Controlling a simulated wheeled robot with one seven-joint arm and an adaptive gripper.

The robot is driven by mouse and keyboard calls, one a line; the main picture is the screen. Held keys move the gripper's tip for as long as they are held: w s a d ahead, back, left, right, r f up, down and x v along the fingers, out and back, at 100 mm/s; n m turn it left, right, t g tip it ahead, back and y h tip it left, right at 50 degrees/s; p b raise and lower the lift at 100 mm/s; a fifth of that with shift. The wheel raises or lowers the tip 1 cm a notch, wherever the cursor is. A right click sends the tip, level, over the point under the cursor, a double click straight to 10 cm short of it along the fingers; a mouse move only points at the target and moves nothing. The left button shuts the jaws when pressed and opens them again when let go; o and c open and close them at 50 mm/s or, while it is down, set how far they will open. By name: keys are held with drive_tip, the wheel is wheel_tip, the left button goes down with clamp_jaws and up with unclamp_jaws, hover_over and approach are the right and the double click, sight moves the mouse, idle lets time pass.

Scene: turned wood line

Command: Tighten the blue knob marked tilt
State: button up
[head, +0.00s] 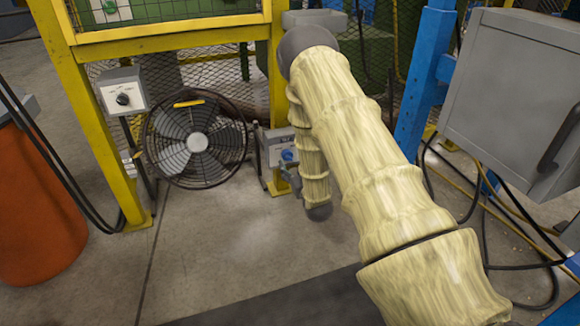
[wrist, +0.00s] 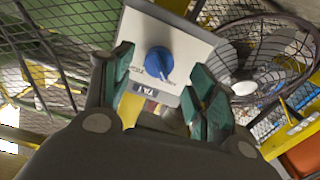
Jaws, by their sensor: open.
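The blue knob (wrist: 159,61) sits on the pale grey face of a small control box (wrist: 190,48). In the wrist view my gripper (wrist: 160,78) is open, with one green-padded finger on each side of the knob. The fingers look apart from the knob, and nothing is between them but the view of the box.
A black round fan (head: 197,141) stands left of the box, before mesh fencing. A grey switch box (head: 123,93) hangs on the yellow frame (head: 88,120). An orange bin (head: 35,210) is at left, a large grey cabinet (head: 515,95) at right. The floor between is clear.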

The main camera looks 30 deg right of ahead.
sight(289, 159)
drive_tip(key=shift+b+x, duration=0.7)
drive_tip(key=shift+x, duration=1.05)
drive_tip(key=c, duration=1)
